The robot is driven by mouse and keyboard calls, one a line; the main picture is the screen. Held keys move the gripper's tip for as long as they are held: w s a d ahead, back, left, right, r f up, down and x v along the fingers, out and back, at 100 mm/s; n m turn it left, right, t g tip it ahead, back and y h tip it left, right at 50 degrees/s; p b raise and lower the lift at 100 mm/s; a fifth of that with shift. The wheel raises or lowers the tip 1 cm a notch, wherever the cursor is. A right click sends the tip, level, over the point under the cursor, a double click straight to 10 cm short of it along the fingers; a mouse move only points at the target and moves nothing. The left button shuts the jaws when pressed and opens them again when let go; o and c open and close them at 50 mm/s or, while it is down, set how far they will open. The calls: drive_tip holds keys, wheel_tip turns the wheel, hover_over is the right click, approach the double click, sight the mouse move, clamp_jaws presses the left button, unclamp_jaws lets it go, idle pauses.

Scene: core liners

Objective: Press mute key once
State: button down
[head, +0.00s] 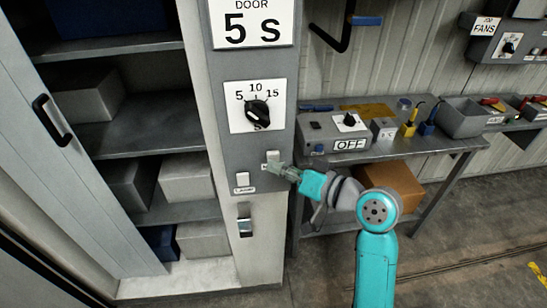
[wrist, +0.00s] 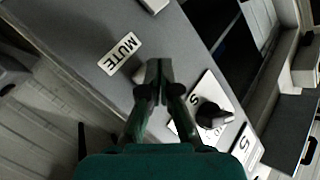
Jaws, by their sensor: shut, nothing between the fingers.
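The mute key (head: 273,156) is a small pale key on the grey control panel (head: 232,150), below the dial, in the head view. Its MUTE label (wrist: 121,53) reads clearly in the wrist view. My gripper (head: 274,167) is shut and empty, its tips at the lower part of the key in the head view. In the wrist view my gripper (wrist: 158,68) covers the place beside the label, so the key is mostly hidden there. I cannot tell whether the tips touch the key or whether it is pressed in.
The LAMP key (head: 242,179) sits lower left of the mute key. A black dial knob (head: 257,113) is above, also in the wrist view (wrist: 213,113). An open cabinet with shelves (head: 130,140) is at left. A bench (head: 440,150) with boxes stands at right.

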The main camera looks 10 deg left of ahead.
drive_tip(key=shift+s+d, duration=0.1)
drive_tip(key=shift+s, duration=0.25)
drive_tip(key=shift+s, duration=0.1)
drive_tip(key=shift+s+d, duration=0.2)
drive_tip(key=shift+s, duration=0.55)
drive_tip(key=shift+s+d, duration=0.25)
drive_tip(key=shift+s, duration=0.55)
drive_tip(key=shift+s+d, duration=0.2)
drive_tip(key=shift+s, duration=0.55)
drive_tip(key=s+d+f+m+t+h, duration=0.2)
drive_tip(key=d+f+m, duration=0.15)
drive_tip(key=f, duration=0.35)
drive_tip(key=s+d+f+m+t+h, duration=0.2)
drive_tip(key=d+f+h, duration=0.15)
drive_tip(key=f, duration=0.25)
drive_tip(key=s+d+f+m+t+h, duration=0.2)
drive_tip(key=s+d+f+h, duration=0.3)
drive_tip(key=s+d+f, duration=0.5)
drive_tip(key=s+d+r+n+h, duration=0.1)
drive_tip(key=s+d+r+h, duration=0.1)
drive_tip(key=s, duration=1)
drive_tip(key=s+d+r+n+h, duration=0.1)
drive_tip(key=s+d+r+h, duration=0.1)
drive_tip(key=s, duration=1)
drive_tip(key=shift+d+n+t, duration=0.35)
drive_tip(key=shift+d+t, duration=0.05)
drive_tip(key=shift+d, duration=0.35)
